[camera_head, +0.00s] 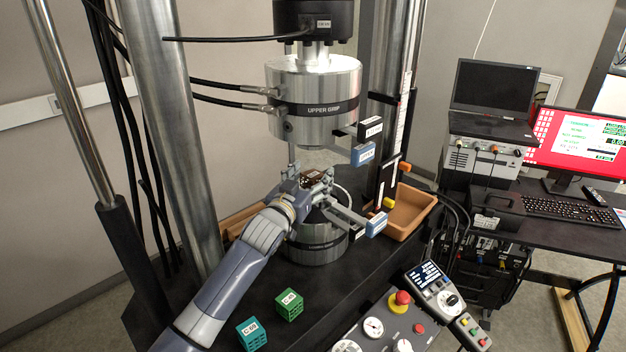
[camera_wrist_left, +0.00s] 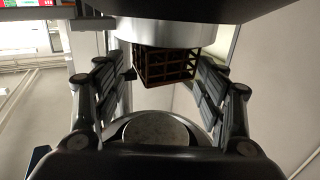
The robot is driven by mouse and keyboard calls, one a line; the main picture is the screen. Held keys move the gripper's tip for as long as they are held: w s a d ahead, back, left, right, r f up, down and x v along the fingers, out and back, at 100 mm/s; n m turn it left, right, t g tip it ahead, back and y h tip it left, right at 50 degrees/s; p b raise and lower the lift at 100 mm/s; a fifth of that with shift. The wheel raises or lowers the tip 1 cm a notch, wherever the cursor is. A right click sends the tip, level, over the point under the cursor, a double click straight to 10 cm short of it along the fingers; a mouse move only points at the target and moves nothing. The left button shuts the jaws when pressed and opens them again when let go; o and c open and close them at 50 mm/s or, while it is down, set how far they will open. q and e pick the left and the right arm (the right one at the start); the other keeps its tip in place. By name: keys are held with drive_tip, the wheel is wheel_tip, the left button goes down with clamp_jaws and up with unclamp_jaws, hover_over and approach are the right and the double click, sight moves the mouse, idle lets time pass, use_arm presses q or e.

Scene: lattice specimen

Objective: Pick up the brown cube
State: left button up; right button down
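The brown cube (camera_head: 311,175) is a dark lattice block on top of the lower grip (camera_head: 318,246), between the two grips of the machine. My left gripper (camera_head: 314,182) is at that height and partly hides it. In the left wrist view the brown cube (camera_wrist_left: 165,66) sits against a round metal face, in a picture that looks upside down. The left gripper's fingers (camera_wrist_left: 160,80) stand open on both sides of the cube, with visible gaps. The cube is not held. My right gripper is in neither view.
The upper grip (camera_head: 315,95) hangs close above. Small labelled blue parts (camera_head: 362,154) jut out at the right. A teal cube (camera_head: 251,334) and a green cube (camera_head: 289,304) stand at the front. A tan bin (camera_head: 412,212) and a control panel (camera_head: 385,325) are on the right.

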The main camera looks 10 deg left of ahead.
use_arm(q)
drive_tip(key=shift+w, duration=0.1)
drive_tip(key=c, duration=0.9)
drive_tip(key=shift+r, duration=0.1)
